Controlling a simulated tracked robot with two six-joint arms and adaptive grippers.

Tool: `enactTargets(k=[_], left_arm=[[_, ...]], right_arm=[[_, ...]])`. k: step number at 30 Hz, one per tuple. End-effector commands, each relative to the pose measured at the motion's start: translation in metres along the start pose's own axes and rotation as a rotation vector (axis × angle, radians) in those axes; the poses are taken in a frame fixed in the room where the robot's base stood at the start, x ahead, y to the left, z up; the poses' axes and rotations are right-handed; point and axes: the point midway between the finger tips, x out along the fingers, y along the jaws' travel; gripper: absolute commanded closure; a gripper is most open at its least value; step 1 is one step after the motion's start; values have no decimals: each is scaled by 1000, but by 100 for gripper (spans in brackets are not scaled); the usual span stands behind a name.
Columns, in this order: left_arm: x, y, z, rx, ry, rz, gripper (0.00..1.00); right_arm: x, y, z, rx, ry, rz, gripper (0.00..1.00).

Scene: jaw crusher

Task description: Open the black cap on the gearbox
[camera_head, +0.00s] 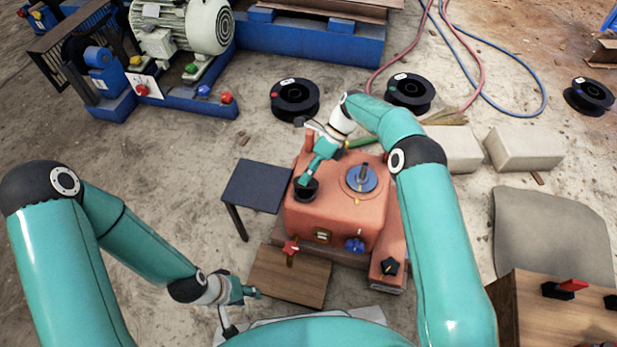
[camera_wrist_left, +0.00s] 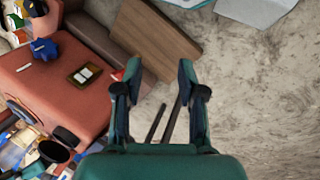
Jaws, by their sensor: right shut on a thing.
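The orange gearbox (camera_head: 337,217) stands in the middle of the head view, and its side shows at the left of the left wrist view (camera_wrist_left: 60,85). The black cap (camera_head: 306,193) is a round dark piece at the gearbox's top left. My right gripper (camera_head: 305,181) reaches down onto the cap and is shut on it; its fingers partly hide the cap. The cap is still at the gearbox top, and I cannot tell whether it is loose. My left gripper (camera_head: 255,292) is low at the front left, apart from the gearbox. It is open and empty in the left wrist view (camera_wrist_left: 160,72).
A blue disc (camera_head: 361,178) sits on the gearbox top; red and blue knobs (camera_head: 355,245) are on its front. A small dark table (camera_head: 256,186) stands to its left. A wooden board (camera_head: 288,275) lies in front. Black spools (camera_head: 295,99) and pale blocks (camera_head: 525,147) lie behind.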

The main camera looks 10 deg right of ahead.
Motion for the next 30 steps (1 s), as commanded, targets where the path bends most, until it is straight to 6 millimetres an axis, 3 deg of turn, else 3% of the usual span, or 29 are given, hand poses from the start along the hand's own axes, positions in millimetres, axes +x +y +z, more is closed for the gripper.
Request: enactTargets(k=[20,27,30], left_arm=[[6,-2,0,0,0,0,60],[5,-2,-1,-67,3,0,100],[5,-2,-6,-172,27,2,100]], right_arm=[[0,-1,0,18,1,41,100],[0,-1,1,18,0,41,100],[0,-1,1,18,0,41,100]])
